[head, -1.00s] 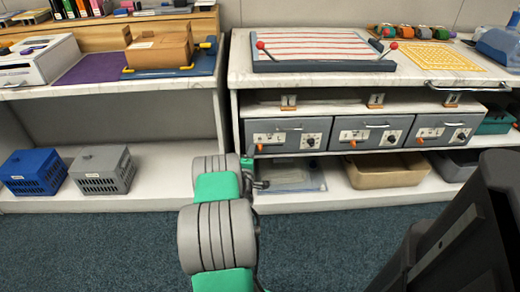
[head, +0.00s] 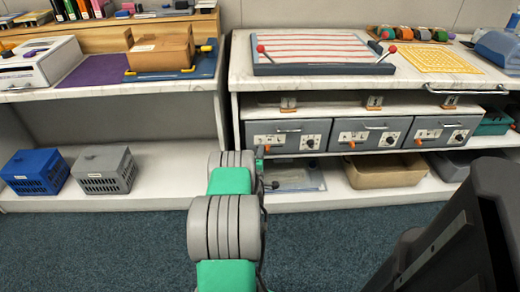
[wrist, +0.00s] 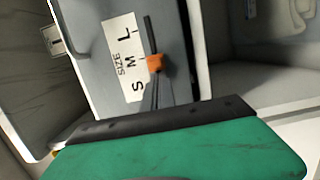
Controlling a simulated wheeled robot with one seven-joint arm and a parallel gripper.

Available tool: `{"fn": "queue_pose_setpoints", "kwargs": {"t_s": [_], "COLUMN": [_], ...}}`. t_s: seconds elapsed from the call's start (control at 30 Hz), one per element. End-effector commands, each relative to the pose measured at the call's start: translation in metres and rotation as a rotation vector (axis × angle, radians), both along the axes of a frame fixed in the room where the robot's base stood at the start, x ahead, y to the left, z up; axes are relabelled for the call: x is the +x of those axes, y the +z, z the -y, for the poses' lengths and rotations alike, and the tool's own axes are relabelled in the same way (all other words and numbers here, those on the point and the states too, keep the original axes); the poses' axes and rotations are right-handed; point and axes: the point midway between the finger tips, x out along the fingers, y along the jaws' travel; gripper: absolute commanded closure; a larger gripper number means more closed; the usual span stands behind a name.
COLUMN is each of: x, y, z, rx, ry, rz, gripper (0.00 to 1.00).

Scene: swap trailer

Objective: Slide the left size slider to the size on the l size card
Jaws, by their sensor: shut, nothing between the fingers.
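The left grey drawer unit (head: 290,136) carries a white size label (wrist: 122,58) marked S, M and L. Its orange slider (wrist: 155,63) sits in a dark slot beside the letter M; it also shows in the head view (head: 267,148). My gripper (wrist: 158,82) is shut and empty, its narrow dark tips right at the slider on the S side, seemingly touching it. The exact contact is hard to see. In the head view my gripper is mostly hidden by my arm. A small card (head: 289,103) stands above the left unit; its letter is unclear.
Two similar drawer units with orange sliders stand to the right, the middle one (head: 370,134) and the right one (head: 441,132). A clear tray (head: 296,178) and a tan bin (head: 385,170) lie on the shelf below. The counter overhangs the units.

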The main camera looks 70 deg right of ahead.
Motion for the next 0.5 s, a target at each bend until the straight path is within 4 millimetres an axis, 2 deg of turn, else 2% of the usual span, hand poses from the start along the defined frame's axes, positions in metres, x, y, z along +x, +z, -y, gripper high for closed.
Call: {"fn": "queue_pose_setpoints", "kwargs": {"t_s": [0.03,0.5], "x": [-0.004,-0.02], "y": [0.009,0.008], "z": [0.007,0.014], "rx": [-0.012,-0.012], "ry": [-0.009,-0.009], "rz": [0.004,0.003], "gripper": [1.0,1.0]}}
